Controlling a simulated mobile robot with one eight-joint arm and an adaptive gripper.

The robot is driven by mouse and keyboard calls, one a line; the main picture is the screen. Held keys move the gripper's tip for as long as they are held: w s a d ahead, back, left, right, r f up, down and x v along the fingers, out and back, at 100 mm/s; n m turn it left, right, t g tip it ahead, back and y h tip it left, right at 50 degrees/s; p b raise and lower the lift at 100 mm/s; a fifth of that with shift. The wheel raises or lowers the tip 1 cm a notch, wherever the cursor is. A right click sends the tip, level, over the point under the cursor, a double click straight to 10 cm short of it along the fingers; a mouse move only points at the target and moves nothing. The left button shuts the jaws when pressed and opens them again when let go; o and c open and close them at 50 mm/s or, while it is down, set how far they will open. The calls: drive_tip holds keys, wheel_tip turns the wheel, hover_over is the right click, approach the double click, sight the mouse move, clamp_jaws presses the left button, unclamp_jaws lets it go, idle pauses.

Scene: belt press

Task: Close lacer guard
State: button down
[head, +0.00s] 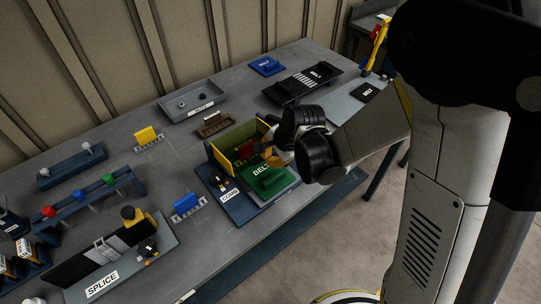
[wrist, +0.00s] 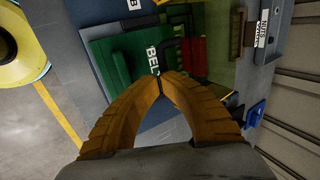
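The lacer stands on a blue base (head: 222,204) marked COMB, near the front edge of the bench. A yellow-edged upright panel (head: 236,143), which looks like the guard, stands open at its back; an olive panel (wrist: 222,45) shows in the wrist view. A green block (head: 270,180) marked BELT lies in front of it, also in the wrist view (wrist: 108,65). A red part (wrist: 192,57) sits between them.
A grey tray (head: 192,100) and a brown block (head: 213,125) stand behind the lacer. A black belt piece (head: 310,84) lies at the back right. The splice stand (head: 125,262) and a blue block (head: 187,203) are at left. A yellow round object (wrist: 22,45) shows on the floor.

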drive_tip(key=shift+f, duration=0.1)
wheel_tip(320, 180, down, 2)
drive_tip(key=b, duration=0.2)
drive_tip(key=shift+f+b, duration=0.25)
drive_tip(key=shift+b, duration=0.05)
drive_tip(key=shift+d+r+p, duration=0.15)
drive_tip(key=shift+r+p, duration=0.3)
drive_tip(key=shift+r, duration=0.05)
drive_tip(key=s+p+v, duration=0.1)
drive_tip(key=p+v, duration=0.3)
drive_tip(key=v, duration=0.9)
drive_tip(key=shift+s+d+f+p, duration=0.2)
drive_tip(key=shift+d+p, duration=0.2)
drive_tip(key=shift+d, duration=0.05)
drive_tip(key=s+d+r+n+t+h+b, duration=0.2)
drive_tip(key=s+d+n+h+b, duration=0.1)
drive_tip(key=s+d+n+b, duration=0.6)
drive_tip(key=s+d+n, duration=0.1)
drive_tip(key=s+n, duration=0.1)
drive_tip(key=s, duration=0.2)
drive_tip(key=shift+r+t, duration=0.2)
drive_tip(key=shift+t, duration=0.2)
